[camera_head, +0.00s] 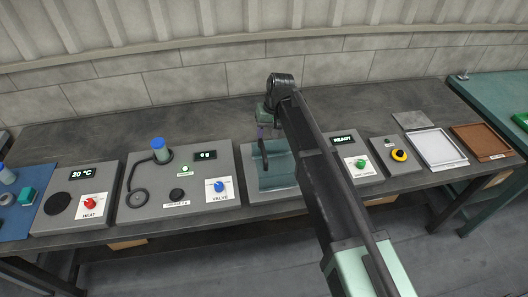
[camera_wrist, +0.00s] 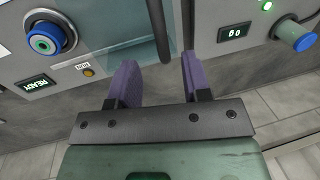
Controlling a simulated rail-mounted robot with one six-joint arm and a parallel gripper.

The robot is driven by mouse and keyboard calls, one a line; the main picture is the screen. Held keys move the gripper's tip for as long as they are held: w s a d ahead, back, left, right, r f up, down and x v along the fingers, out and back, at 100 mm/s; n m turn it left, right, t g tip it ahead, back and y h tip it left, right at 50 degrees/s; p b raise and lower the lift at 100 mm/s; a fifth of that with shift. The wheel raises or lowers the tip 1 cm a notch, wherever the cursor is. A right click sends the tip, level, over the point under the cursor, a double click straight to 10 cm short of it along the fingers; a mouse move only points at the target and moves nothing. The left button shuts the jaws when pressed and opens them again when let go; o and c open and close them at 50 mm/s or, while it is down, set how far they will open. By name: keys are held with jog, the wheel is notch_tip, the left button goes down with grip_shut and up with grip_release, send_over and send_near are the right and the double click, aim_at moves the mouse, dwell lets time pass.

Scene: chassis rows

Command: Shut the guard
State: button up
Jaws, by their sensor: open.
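The guard (camera_head: 280,168) looks like a translucent teal panel on the grey station in the middle of the bench, partly hidden by my arm. I cannot tell how far it is open. In the wrist view, a clear pane (camera_wrist: 125,30) with a dark vertical edge shows just beyond my fingers. My gripper (camera_head: 261,136) is above the back part of the guard's station. In the wrist view, my gripper (camera_wrist: 158,65) has its two purple fingers apart with nothing between them. Whether a finger touches the pane is unclear.
A white tray (camera_head: 437,148) and brown tray (camera_head: 481,140) lie right. The bench behind is clear.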

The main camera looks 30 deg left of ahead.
aim_at(264, 148)
jog(key=f+b, duration=0.1)
jog(key=f, duration=0.1)
jog(key=f+b, duration=0.2)
jog(key=s+a+f+b, duration=0.1)
jog(key=f+b, duration=0.1)
jog(key=f, duration=0.1)
jog(key=shift+f, duration=0.1)
grip_shut()
